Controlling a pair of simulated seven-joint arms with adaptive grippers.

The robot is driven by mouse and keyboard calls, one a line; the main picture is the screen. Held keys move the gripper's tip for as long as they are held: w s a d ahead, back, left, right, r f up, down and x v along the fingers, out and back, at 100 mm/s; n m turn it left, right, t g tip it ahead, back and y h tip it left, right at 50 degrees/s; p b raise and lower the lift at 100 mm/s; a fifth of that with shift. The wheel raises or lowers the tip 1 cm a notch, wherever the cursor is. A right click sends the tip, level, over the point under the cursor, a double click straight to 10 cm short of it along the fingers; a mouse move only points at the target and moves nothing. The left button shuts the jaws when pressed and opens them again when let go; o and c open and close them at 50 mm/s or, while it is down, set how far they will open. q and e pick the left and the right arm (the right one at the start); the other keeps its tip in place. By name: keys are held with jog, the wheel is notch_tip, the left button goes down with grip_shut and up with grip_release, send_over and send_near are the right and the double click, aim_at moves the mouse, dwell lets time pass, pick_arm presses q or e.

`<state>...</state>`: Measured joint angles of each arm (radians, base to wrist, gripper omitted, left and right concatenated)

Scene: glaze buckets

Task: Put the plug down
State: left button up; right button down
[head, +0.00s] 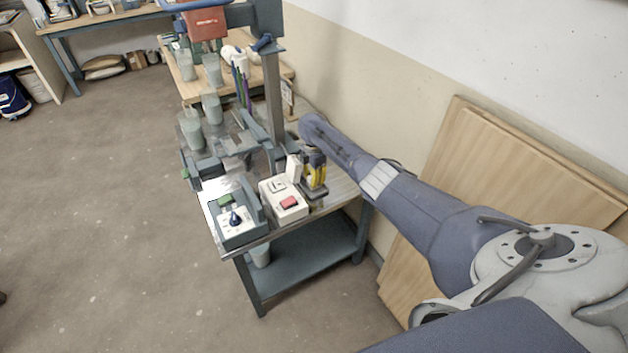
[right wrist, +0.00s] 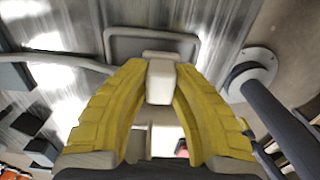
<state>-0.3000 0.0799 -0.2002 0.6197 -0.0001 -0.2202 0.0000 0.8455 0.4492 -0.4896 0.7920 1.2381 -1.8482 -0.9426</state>
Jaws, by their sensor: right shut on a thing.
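My right gripper (head: 313,176) is at the right edge of the steel-topped bench, just right of a white switch box (head: 286,204) with a red button. Its yellow fingers show large in the right wrist view (right wrist: 160,85). They are shut on a small pale block, which I take to be the plug (right wrist: 160,80). In the head view, a white upright piece (head: 293,168) stands beside the fingers; I cannot tell whether it is the plug or part of the box. Whether the plug touches anything below is unclear. My left gripper is not in view.
A grey control box (head: 235,218) with a dark knob stands left of the switch box. A metal column (head: 272,95) rises behind. Translucent cups (head: 191,130) stand at the bench's far left. Wooden boards (head: 540,170) lean on the wall beside my arm.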

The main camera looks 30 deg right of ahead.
jog(key=shift+f, duration=0.3)
jog(key=shift+f, duration=0.15)
jog(key=c, duration=1.3)
grip_release()
jog(key=shift+o, duration=0.2)
notch_tip(320, 180, up, 12)
